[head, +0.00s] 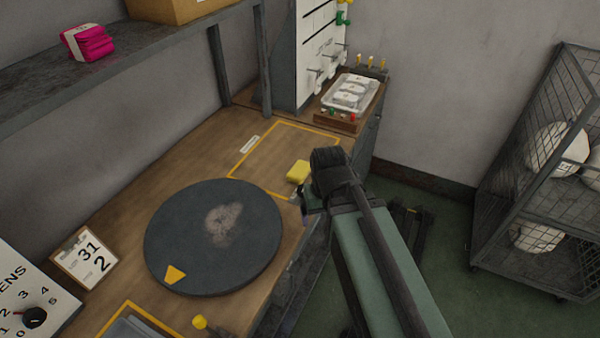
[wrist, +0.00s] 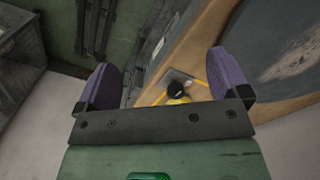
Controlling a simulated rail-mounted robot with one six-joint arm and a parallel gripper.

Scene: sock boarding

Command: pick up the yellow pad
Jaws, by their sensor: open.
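The yellow pad (head: 299,171) is a small block lying on the wooden bench, by the near right part of a yellow-outlined rectangle (head: 240,163). In the head view my gripper (head: 305,208) is just in front of the pad, near the bench's edge, partly hidden by my own arm. In the wrist view its two purple fingers are spread wide with nothing between them (wrist: 167,84).
A large dark round plate (head: 190,250) with a yellow triangle is left of the gripper. A wooden-based tray (head: 340,122) of white packs stands at the bench's back. A wire cage cart (head: 480,220) stands at right. A shelf (head: 120,62) overhangs the left side.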

